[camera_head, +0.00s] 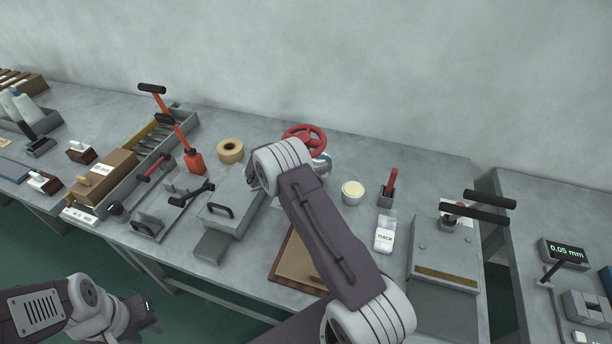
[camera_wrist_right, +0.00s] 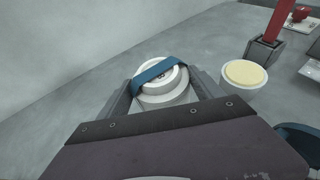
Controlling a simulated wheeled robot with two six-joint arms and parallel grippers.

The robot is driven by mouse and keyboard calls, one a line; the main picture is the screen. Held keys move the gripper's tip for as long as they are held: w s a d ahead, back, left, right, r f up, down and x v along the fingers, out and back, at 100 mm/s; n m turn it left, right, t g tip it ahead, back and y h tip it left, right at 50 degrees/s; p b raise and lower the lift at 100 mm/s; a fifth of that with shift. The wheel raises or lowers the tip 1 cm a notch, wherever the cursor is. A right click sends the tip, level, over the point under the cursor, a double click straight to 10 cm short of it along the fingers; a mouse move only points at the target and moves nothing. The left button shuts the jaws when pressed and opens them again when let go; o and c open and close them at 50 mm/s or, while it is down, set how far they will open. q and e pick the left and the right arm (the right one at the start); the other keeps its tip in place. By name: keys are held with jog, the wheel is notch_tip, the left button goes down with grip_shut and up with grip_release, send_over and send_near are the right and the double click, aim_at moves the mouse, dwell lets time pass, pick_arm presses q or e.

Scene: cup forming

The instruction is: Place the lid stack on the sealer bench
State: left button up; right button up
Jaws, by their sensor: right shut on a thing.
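The lid stack (camera_wrist_right: 162,86) is a short white round pile with a blue band across its top, seen in the right wrist view. My right gripper (camera_wrist_right: 165,92) is shut on it, a jaw on each side. In the head view a small part of the stack (camera_head: 322,160) shows beside the red handwheel; my right arm hides the gripper. I cannot tell if the stack touches the bench top. The grey bench (camera_head: 340,222) runs along the wall; no label marks it as the sealer bench. My left gripper (camera_head: 145,311) is low at the left, beyond the bench's front edge; its jaws are unclear.
A white tub with a cream top (camera_head: 352,192) stands just right of the stack, with a red-handled holder (camera_head: 387,193) beyond. A white bottle (camera_head: 384,236) and a grey press with black handles (camera_head: 447,255) are further right. A tape roll (camera_head: 230,151) lies left.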

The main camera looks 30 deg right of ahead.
jog(key=shift+f, duration=2)
jog(key=shift+f, duration=0.1)
jog(key=o, duration=1.3)
jog(key=shift+o, duration=0.2)
